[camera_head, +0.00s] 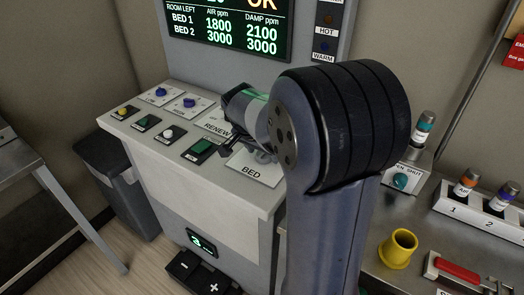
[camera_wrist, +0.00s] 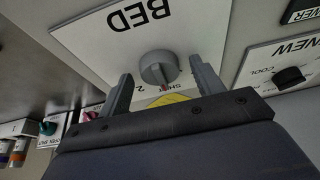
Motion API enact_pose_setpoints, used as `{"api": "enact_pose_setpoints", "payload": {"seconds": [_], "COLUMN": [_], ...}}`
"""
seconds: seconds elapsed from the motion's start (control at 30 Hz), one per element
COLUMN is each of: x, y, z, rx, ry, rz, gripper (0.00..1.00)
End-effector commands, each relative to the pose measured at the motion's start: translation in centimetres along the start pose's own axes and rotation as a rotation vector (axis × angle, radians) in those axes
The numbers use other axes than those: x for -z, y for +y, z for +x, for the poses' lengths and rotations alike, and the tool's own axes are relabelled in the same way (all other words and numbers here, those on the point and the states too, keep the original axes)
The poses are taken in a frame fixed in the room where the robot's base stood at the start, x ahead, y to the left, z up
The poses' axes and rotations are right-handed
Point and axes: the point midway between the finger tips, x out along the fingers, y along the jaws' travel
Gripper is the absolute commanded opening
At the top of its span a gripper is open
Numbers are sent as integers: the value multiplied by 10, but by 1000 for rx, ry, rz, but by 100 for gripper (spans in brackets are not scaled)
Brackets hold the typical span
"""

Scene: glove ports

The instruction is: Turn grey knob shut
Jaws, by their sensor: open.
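The grey knob (camera_wrist: 158,68) sits on a white plate marked BED (camera_wrist: 146,20), which appears upside down in the wrist view. Labels, including a partly hidden one that seems to read SHUT, lie beside the knob on the gripper's side. My gripper (camera_wrist: 161,74) is open, with one finger on each side of the knob and gaps between. I cannot tell whether it touches the knob. In the head view my gripper (camera_head: 243,143) is over the console near the BED plate (camera_head: 252,172), and my arm hides much of that area.
A black RENEW knob (camera_wrist: 288,76) is close by on the right in the wrist view. The console also carries a green button (camera_head: 202,147), a white button (camera_head: 168,133) and blue knobs. A yellow cup (camera_head: 398,247) and a vial rack (camera_head: 480,217) stand on the right bench.

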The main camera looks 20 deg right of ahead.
Motion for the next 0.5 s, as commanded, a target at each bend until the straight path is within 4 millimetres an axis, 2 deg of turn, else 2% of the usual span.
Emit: {"api": "enact_pose_setpoints", "payload": {"seconds": [0.17,0.27,0.37,0.5], "x": [0,0,0,1], "y": [0,0,-1,-1], "z": [-1,-8,-22,-52], "rx": [0,2,4,6], "ry": [0,1,2,4], "rz": [0,0,0,1], "gripper": [63,63,63,63]}}
